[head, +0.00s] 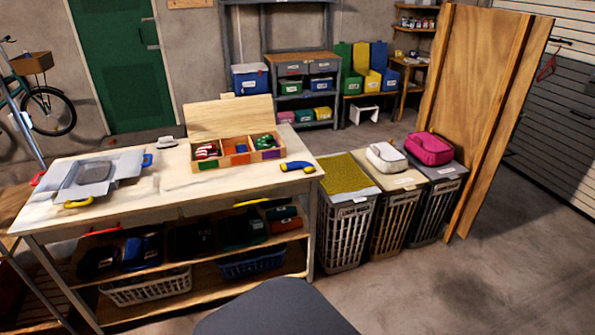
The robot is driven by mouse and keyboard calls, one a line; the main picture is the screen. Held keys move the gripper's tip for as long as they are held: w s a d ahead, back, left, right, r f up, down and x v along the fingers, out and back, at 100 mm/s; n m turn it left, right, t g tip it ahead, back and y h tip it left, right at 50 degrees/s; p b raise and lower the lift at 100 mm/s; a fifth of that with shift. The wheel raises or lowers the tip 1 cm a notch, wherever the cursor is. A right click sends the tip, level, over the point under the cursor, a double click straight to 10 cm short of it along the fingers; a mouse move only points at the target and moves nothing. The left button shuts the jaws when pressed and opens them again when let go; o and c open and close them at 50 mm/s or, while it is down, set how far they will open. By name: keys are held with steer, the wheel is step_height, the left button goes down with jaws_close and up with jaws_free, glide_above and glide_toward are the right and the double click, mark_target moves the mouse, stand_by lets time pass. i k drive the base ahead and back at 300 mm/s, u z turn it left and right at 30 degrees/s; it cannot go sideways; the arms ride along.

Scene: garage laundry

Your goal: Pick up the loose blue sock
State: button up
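A blue sock (298,166) with a yellowish end lies loose on the white-topped table (185,207), near its right edge. Just left of it and apart from it is an open wooden box (238,157) with three compartments and a raised wooden back. The left compartment holds red and white socks (206,151), and the right one holds green and white socks (264,142). My gripper does not show in the head view.
A grey folding board (97,177) with coloured handles covers the table's left part. A wooden panel (492,110) stands beyond. Open floor lies at lower right.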

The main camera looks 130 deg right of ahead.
mark_target(307, 167)
steer(key=z, duration=0.75)
steer(key=i, duration=0.1)
steer(key=z, duration=3.05)
steer(key=i, duration=0.4)
steer(key=z, duration=0.1)
